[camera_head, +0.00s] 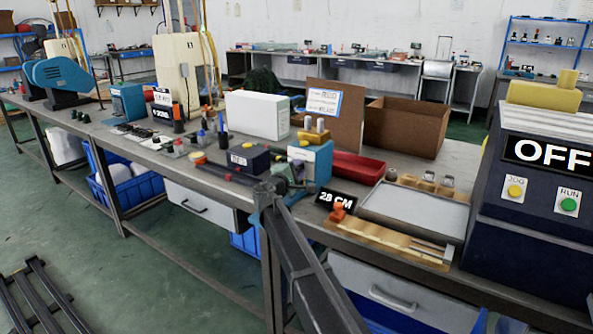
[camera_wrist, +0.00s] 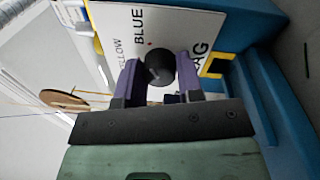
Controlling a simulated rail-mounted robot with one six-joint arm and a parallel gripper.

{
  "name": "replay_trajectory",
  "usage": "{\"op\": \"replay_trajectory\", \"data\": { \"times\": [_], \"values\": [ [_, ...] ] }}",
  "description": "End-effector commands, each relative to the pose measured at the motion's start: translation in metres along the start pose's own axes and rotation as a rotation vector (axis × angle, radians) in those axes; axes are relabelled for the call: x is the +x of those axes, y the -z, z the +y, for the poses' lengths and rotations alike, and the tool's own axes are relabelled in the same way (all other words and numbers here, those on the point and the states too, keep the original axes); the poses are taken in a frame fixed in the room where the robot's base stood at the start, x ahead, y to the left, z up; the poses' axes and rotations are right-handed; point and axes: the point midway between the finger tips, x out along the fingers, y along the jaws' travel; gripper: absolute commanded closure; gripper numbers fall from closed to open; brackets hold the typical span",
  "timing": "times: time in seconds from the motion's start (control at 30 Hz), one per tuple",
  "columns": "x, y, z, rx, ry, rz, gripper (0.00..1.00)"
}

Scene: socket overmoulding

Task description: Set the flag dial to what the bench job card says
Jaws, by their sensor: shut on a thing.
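The flag dial is a black round knob (camera_wrist: 162,67) on a white panel face (camera_wrist: 118,22) in the wrist view. The words BLUE and YELLOW and part of a word ending in AG are printed around it. My gripper (camera_wrist: 157,76) has its two purple fingers shut on the knob's sides. A light mark shows on the knob, but I cannot tell which word it points to. In the head view my gripper (camera_head: 290,174) is at a blue box (camera_head: 318,160); the dial face is hidden there. The job card (camera_head: 325,102) is white with a blue edge on a brown board; its handwriting is too small to read surely.
A red tray (camera_head: 357,167) and a cardboard box (camera_head: 404,128) stand behind the blue box. A dark box (camera_head: 248,158) is to its left. A machine shows OFF (camera_head: 552,155).

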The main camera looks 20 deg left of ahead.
Motion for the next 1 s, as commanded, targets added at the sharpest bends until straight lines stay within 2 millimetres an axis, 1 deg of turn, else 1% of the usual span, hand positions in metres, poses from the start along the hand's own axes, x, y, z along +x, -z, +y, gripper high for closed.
{"op": "replay_trajectory", "data": {
  "times": [0.17, 0.2, 0.33, 0.57, 0.67, 0.77, 1.0],
  "values": [
    [0.000, 0.000, 0.000, 0.001, 0.000, 0.000, 0.90],
    [0.000, 0.000, 0.000, 0.001, 0.000, 0.000, 0.62],
    [0.000, 0.000, 0.000, 0.000, 0.000, 0.000, 0.42],
    [0.000, 0.000, 0.000, -0.001, 0.000, 0.000, 0.41],
    [-0.005, 0.000, 0.000, -0.001, 0.000, 0.001, 0.41],
    [-0.022, -0.001, -0.001, 0.000, 0.000, 0.002, 0.41],
    [-0.082, -0.001, -0.001, 0.000, 0.000, 0.003, 0.41]
  ]
}}
